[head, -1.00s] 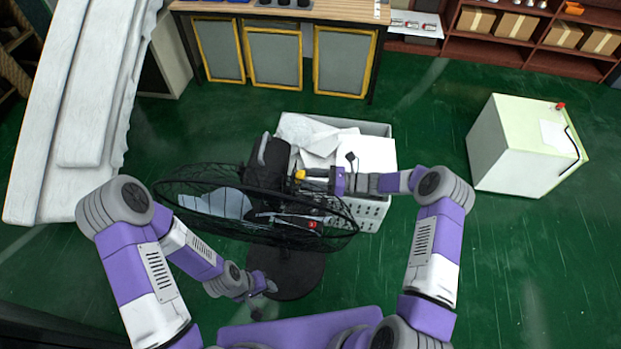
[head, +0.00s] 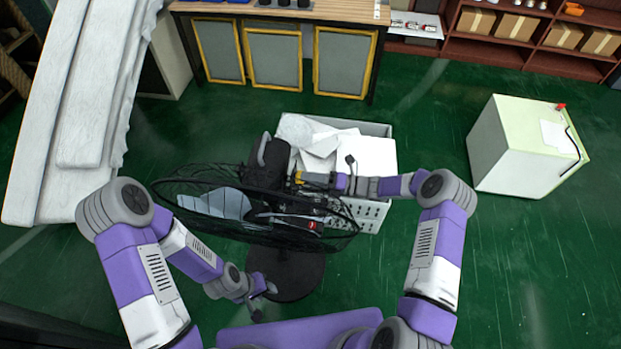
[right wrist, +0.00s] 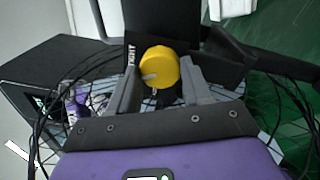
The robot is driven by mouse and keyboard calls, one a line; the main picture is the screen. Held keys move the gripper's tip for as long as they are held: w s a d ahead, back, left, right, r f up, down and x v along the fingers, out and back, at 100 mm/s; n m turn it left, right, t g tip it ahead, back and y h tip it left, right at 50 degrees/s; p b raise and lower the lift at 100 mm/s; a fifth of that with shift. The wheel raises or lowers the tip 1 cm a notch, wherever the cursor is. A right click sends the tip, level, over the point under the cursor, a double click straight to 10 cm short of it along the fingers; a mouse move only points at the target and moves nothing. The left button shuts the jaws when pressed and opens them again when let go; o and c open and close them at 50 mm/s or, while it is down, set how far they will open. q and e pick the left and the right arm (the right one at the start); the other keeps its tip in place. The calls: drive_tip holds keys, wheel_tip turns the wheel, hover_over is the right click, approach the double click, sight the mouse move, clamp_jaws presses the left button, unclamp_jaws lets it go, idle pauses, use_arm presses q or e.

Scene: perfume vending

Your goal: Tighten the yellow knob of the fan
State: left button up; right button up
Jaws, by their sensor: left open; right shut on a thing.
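The black fan (head: 265,205) stands on a round base in front of me, its wire cage facing me. Its yellow knob (head: 298,178) is on the right side of the fan's neck. In the right wrist view the yellow knob (right wrist: 159,67) sits between the finger pads, beside a "TIGHT" label on the black housing. My right gripper (head: 304,179) comes from the right and is shut on the knob; it also shows in the right wrist view (right wrist: 160,85). My left gripper (head: 264,301) is low beside the fan's base, open and empty.
A white crate (head: 372,213) with paper stands behind the fan, close to my right gripper. A white box-like cabinet (head: 500,150) stands at the right. A workbench (head: 300,10) is at the back. Green floor is clear between crate and cabinet.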

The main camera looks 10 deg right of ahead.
drive_tip(key=m, duration=0.6)
drive_tip(key=shift+t, duration=0.3)
drive_tip(key=shift+m, duration=0.3)
drive_tip(key=o, duration=1)
drive_tip(key=shift+o, duration=0.2)
drive_tip(key=shift+d, duration=0.15)
drive_tip(key=v, duration=0.7)
drive_tip(key=shift+s+d+p, duration=0.15)
drive_tip(key=shift+d+p, duration=0.05)
drive_tip(key=shift+p, duration=0.15)
